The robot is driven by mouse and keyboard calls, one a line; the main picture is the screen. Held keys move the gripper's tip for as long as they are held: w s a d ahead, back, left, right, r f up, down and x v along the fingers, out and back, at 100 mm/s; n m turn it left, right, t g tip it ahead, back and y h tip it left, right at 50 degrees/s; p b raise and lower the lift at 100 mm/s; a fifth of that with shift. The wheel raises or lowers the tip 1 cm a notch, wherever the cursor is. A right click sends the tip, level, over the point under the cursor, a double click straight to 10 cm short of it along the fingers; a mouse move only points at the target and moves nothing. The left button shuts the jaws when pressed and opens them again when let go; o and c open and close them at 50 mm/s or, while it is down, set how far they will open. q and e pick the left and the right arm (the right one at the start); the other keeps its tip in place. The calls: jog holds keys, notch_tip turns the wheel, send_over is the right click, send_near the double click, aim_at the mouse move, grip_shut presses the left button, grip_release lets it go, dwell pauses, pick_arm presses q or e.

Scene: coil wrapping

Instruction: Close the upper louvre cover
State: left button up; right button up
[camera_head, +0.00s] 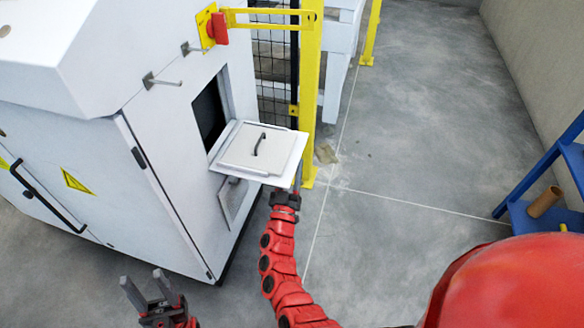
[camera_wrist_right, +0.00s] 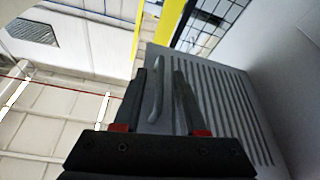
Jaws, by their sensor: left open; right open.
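The upper louvre cover (camera_head: 236,160) is a light panel with a dark handle (camera_head: 258,144), swung out from the white cabinet's dark upper opening (camera_head: 209,114) and lying nearly flat. In the right wrist view the slatted grey face of the cover (camera_wrist_right: 228,105) fills the right side, with a grey handle-like bar (camera_wrist_right: 157,100). My right gripper (camera_head: 297,178) is at the cover's outer right corner, partly below it; contact is unclear. Its fingers (camera_wrist_right: 166,72) are apart, with the bar seen between them. My left gripper (camera_head: 145,280) is open and empty in front of the cabinet.
A lower panel (camera_head: 231,203) sits on the cabinet (camera_head: 158,130) below the opening. A red and yellow switch (camera_head: 216,29) and a yellow post (camera_head: 310,70) with mesh stand behind the cover. Blue steps (camera_head: 545,215) are at the right. The grey floor between is clear.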

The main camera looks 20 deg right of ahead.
grip_shut()
dwell(1.3)
